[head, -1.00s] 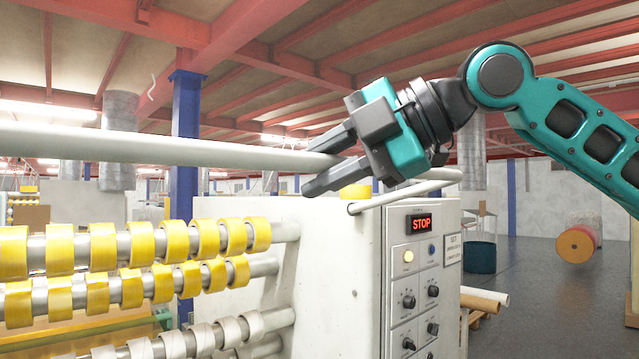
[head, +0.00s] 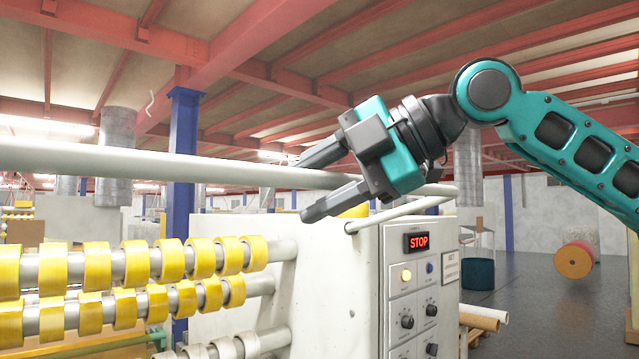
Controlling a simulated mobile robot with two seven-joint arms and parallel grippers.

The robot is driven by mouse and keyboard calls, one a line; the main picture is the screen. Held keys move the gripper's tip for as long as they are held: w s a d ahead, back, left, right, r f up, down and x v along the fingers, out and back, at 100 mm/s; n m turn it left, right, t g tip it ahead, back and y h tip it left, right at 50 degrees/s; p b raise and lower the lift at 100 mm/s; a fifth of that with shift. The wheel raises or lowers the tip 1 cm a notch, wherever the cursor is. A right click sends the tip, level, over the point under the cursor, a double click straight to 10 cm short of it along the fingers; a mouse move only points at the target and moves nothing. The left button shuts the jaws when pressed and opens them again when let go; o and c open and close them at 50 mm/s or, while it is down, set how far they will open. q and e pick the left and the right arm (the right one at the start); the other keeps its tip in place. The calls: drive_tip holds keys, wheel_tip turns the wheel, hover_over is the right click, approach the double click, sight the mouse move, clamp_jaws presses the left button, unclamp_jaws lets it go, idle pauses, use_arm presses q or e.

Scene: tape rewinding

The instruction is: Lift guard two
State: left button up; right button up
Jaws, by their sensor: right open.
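The guard is a pale grey bar (head: 160,165) that runs across the top of the tape machine from the left edge. It meets a thinner side arm (head: 400,209) above the control panel. My right gripper (head: 301,190) is open at the bar's right end. One finger is above the bar and one below it, with the bar passing between them in the picture. I cannot tell whether either finger touches it. The bar's right end is partly hidden by the gripper. My left gripper is not in view.
Rows of yellow tape rolls (head: 170,259) sit on shafts below the bar, with white rolls (head: 225,348) lower down. The control panel (head: 418,275) shows a red STOP display (head: 418,241). A blue column (head: 183,140) stands behind. Open floor lies to the right.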

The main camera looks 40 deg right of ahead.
drive_tip(key=shift+s+d+r, duration=0.1)
drive_tip(key=v, duration=1.2)
drive_tip(key=shift+s+d, duration=0.15)
drive_tip(key=shift+s, duration=0.15)
